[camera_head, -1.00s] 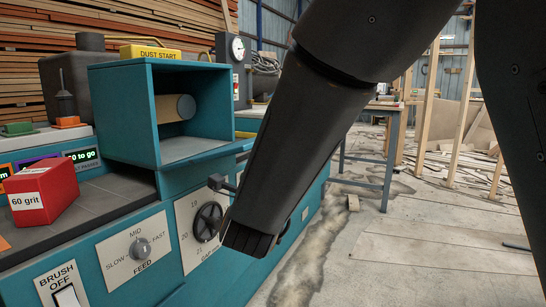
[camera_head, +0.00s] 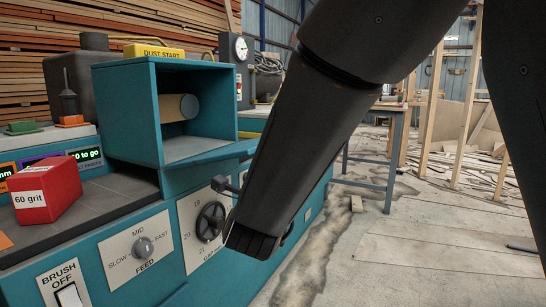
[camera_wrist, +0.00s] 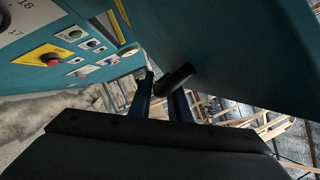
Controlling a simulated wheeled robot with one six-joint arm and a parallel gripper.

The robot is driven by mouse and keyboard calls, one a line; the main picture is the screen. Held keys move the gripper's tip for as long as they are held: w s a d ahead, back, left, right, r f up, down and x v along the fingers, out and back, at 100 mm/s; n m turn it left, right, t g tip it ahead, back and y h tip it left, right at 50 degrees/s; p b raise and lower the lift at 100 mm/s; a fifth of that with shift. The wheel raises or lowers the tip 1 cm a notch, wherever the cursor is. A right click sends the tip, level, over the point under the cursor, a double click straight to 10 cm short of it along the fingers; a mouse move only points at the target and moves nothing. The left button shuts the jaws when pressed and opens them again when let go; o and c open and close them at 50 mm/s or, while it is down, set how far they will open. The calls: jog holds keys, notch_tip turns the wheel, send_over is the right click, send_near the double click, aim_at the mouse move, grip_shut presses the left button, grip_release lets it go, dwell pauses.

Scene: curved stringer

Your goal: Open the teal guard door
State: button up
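The teal guard door (camera_head: 215,154) shows in the head view as a slab folded out and down, nearly level, at the lower front of the teal box, whose mouth stands open. Its dark handle (camera_head: 221,184) sticks out under the slab. In the wrist view the door is the large teal panel (camera_wrist: 235,45), with the handle (camera_wrist: 177,77) as a short black bar. My gripper (camera_wrist: 163,92) has its two fingers apart, and the bar lies across the right finger close to the gap. I cannot tell whether they touch. In the head view my own arm hides the fingers.
A black handwheel (camera_head: 211,221) and a feed knob (camera_head: 143,247) are on the machine front. A red 60 grit block (camera_head: 47,190) lies on the left ledge. A roller (camera_head: 179,107) sits inside the box. Open floor (camera_head: 400,240) lies to the right, with a workbench behind.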

jog(key=v, duration=0.7)
jog(key=shift+s+p, duration=0.35)
jog(key=shift+s, duration=0.05)
jog(key=shift+s+a, duration=0.1)
jog(key=b+v, duration=0.1)
jog(key=v, duration=0.7)
jog(key=shift+s+a+f, duration=0.2)
jog(key=shift+s+f, duration=0.1)
jog(key=shift+f, duration=0.05)
jog(key=shift+b, duration=0.35)
